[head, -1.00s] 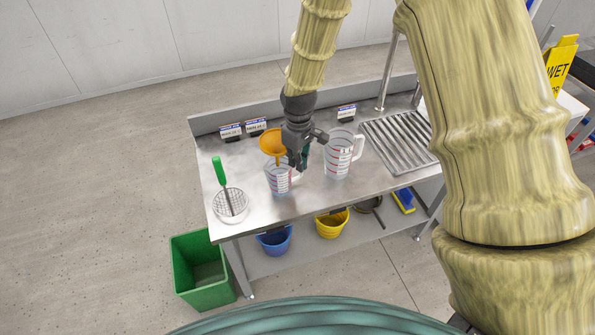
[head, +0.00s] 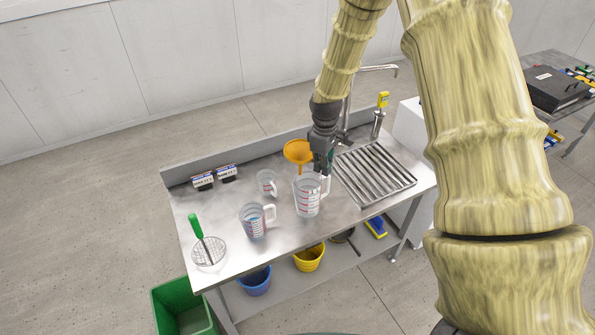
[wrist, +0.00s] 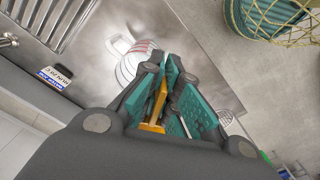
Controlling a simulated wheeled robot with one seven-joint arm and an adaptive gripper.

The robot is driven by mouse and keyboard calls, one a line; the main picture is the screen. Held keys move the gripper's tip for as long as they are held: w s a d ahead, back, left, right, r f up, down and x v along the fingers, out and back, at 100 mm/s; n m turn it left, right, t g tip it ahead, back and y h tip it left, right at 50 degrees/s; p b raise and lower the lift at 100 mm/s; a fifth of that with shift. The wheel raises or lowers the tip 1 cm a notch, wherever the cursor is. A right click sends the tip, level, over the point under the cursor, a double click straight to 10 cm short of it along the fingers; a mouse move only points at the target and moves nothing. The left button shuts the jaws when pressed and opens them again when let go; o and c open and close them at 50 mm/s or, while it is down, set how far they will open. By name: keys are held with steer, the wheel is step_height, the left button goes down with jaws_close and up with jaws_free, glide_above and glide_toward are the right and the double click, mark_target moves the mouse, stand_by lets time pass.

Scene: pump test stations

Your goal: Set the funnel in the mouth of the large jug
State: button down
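The orange funnel (head: 298,151) is held in my gripper (head: 324,171), wide end up in the head view. In the wrist view, my gripper's teal fingers (wrist: 172,88) close on an orange part of the funnel (wrist: 155,105). The large clear jug (head: 308,197), with red marks and a handle on its right, stands upright on the steel table. The funnel appears up and left of its mouth, apart from it. Part of the large jug shows beyond the fingers in the wrist view (wrist: 128,66).
A middle-sized jug (head: 254,223) and a small jug (head: 267,184) stand left of the large jug. A strainer with a green handle (head: 209,250) lies at the table's left end. A ribbed drainboard (head: 372,174) and tap (head: 379,68) are at the right.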

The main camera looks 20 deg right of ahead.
steer(key=d+f+b, duration=0.3)
steer(key=f+b, duration=0.4)
steer(key=f, duration=0.4)
steer(key=shift+s+f, duration=0.15)
steer(key=shift+f, duration=0.2)
stand_by(1.2)
stand_by(0.4)
steer(key=c, duration=1.1)
jaws_free()
step_height(320, 180, up, 8)
steer(key=p, duration=0.5)
